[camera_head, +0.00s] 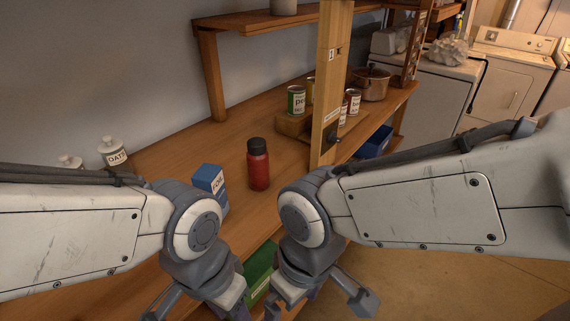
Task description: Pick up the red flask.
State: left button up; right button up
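The red flask (258,170) stands upright on the wooden shelf, with a black cap, near the middle of the view. My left gripper (203,308) is low at the bottom edge, in front of and below the flask, to its left. My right gripper (316,302) is also low at the bottom edge, to the right of the flask. Both grippers have their fingers spread and hold nothing that I can see; their lower parts are partly cut off by the frame. Neither touches the flask.
A blue box (211,184) stands just left of the flask. A wooden post (331,90) rises to its right, with cans (296,101) and a pot (371,84) beyond. A green box (262,268) sits below the shelf.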

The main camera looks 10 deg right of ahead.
aim_at(258, 154)
jog(key=u, duration=1.35)
jog(key=k, duration=0.85)
jog(key=z, duration=1.05)
jog(key=i, duration=0.5)
